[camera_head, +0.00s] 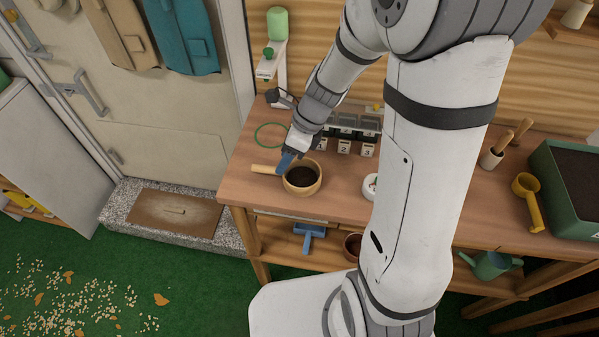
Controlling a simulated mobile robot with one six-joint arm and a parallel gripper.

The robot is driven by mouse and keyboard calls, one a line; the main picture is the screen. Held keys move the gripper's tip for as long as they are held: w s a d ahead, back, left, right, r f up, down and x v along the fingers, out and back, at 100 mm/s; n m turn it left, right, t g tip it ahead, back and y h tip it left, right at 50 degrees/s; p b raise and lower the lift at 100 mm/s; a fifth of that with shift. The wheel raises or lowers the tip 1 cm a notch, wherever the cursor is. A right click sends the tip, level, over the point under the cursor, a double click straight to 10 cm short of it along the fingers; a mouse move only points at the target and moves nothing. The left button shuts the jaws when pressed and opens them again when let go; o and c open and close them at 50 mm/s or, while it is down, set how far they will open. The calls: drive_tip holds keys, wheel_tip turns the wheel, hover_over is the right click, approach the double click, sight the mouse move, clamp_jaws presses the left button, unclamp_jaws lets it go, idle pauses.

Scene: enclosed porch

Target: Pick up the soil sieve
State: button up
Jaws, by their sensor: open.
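The soil sieve (302,188) appears to be the round, light wooden rim with a dark inside and a pale straight handle (265,169) pointing left. It lies near the front left of the wooden bench (250,198). My gripper (284,163) is open, with blue fingertips at the place where the handle meets the rim. It covers that part of the handle. I cannot tell whether the fingers touch it.
A green ring (270,136) lies behind the sieve, and numbered black trays (352,127) stand behind it to the right. A yellow scoop (528,195) and green soil tub (571,218) are at far right. My arm hides the bench's middle.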

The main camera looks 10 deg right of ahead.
sight(284, 174)
drive_tip(key=x, duration=0.4)
drive_tip(key=shift+w+f, duration=0.15)
drive_tip(key=shift+f, duration=0.15)
clamp_jaws()
